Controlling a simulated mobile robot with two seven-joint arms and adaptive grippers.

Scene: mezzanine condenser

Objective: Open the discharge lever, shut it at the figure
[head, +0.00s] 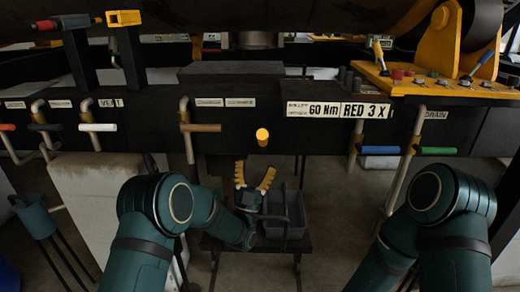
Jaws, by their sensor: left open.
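Several levers hang on pipes along the black beam: an orange one (7,127), a dark one (44,127), a white one (98,127) under a VENT label, a brown one (202,127), a blue one (380,150) and a green one (437,151) by a DRAIN label. The other lever labels are too small to read, so I cannot tell which is the discharge lever. A large plate (339,110) reads "60 Nm RED 3 X". My left gripper (254,170) is open and empty, its yellow fingers below the beam, apart from every lever. My right gripper is out of view.
A yellow round knob (262,135) sticks out of the beam above my left gripper. A grey open bin (286,222) stands on a low dark table (257,243) behind the gripper. A pale block (90,200) stands at left.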

